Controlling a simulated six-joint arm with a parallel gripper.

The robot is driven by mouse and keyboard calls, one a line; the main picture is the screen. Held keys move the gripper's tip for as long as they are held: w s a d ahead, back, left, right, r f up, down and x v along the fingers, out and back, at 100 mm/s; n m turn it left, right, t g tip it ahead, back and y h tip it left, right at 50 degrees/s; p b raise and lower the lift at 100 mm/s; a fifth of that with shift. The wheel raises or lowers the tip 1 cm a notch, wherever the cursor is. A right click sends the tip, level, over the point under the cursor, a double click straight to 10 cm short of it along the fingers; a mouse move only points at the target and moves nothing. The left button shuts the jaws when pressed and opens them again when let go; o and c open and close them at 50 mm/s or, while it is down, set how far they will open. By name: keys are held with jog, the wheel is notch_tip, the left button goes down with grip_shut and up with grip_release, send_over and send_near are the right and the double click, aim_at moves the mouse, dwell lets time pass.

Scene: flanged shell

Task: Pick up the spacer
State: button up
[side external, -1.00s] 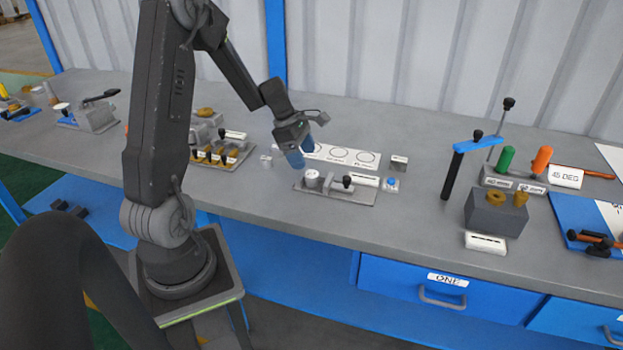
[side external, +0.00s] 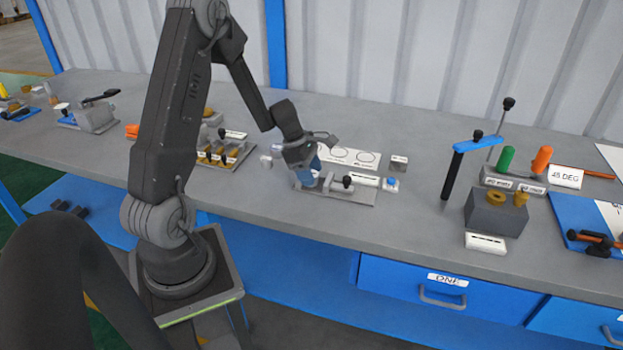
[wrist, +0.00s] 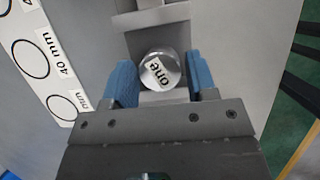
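My gripper (side external: 314,182) is over the left end of a grey fixture plate (side external: 352,197) on the bench. In the wrist view its two blue fingers (wrist: 160,82) stand apart, one on each side of a round silver piece (wrist: 161,72) labelled "one". A gap shows between the piece and each finger, so the gripper is open and empty. In the side view the fingers largely hide this piece. No label reads "spacer", so I cannot tell from the frames whether this piece is it.
A black-knobbed clamp (side external: 346,182) is on the fixture's right. Behind is a white strip with printed circles (side external: 345,156), and to the right a small block with a blue button (side external: 391,184). A rack with brass parts (side external: 222,154) stands left. Bench between button and blue-armed stand (side external: 455,170) is clear.

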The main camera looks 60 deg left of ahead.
jog(key=c, duration=0.7)
jog(key=shift+r, duration=0.15)
